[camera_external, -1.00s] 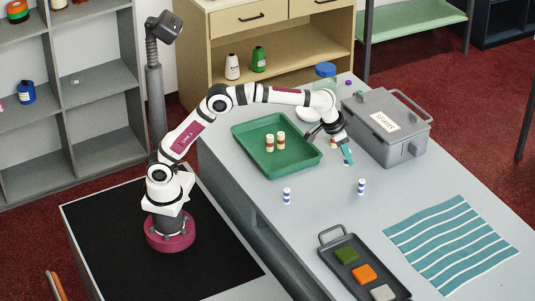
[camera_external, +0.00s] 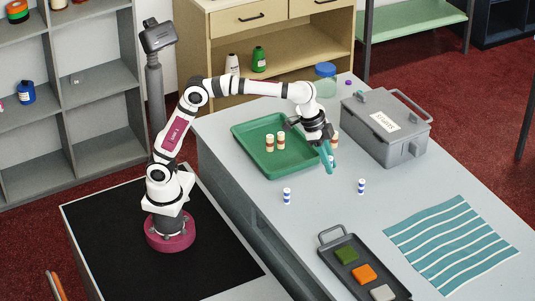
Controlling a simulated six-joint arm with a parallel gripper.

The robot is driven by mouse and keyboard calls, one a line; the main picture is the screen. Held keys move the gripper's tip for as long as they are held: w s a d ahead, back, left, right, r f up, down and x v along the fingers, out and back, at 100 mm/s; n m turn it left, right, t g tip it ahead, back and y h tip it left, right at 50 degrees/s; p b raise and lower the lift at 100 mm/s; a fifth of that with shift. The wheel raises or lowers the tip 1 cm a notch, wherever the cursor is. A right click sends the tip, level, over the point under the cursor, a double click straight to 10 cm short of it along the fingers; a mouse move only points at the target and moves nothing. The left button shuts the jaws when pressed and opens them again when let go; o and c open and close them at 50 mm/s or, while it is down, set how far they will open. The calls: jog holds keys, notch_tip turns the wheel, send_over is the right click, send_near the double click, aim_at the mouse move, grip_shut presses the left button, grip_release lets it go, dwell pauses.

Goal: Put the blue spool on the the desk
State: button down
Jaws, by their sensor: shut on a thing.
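My gripper (camera_external: 330,166) has teal fingers pointing down, near the right corner of the green tray. It is shut on a small blue-and-white spool (camera_external: 331,158), mostly hidden between the fingers. I cannot tell its exact height over the grey desk (camera_external: 245,180). Two more blue-and-white spools stand upright on the desk, one in front of the tray (camera_external: 287,196) and one to the right (camera_external: 361,186).
The green tray (camera_external: 252,149) holds two brown-and-cream spools (camera_external: 275,141). Another such spool (camera_external: 335,140) stands just behind my gripper. A grey lidded box (camera_external: 388,125) is at right. A dark tray of swatches (camera_external: 338,238) and a striped cloth (camera_external: 450,240) lie in front.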

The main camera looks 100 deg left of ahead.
jog(key=s+d+m+g+h, duration=0.4)
jog(key=s+d+m+g, duration=0.1)
jog(key=s+d+m, duration=1.05)
jog(key=s+d+m+g+y, duration=0.2)
jog(key=s+d+m+y, duration=0.1)
jog(key=s+m, duration=0.7)
jog(key=s+d+m+g+y, duration=0.25)
jog(key=s+m, duration=0.55)
jog(key=m, duration=0.4)
send_over(229, 266)
jog(key=w, duration=0.1)
jog(key=shift+t, duration=0.35)
jog(key=f, duration=2.8)
jog(key=shift+d+f, duration=0.15)
jog(key=shift+d, duration=0.15)
jog(key=shift+w+a+f, duration=0.1)
jog(key=shift+w+f, duration=0.05)
jog(key=shift+f, duration=0.95)
jog(key=shift+w+a+f, duration=0.1)
jog(key=shift+f, duration=0.95)
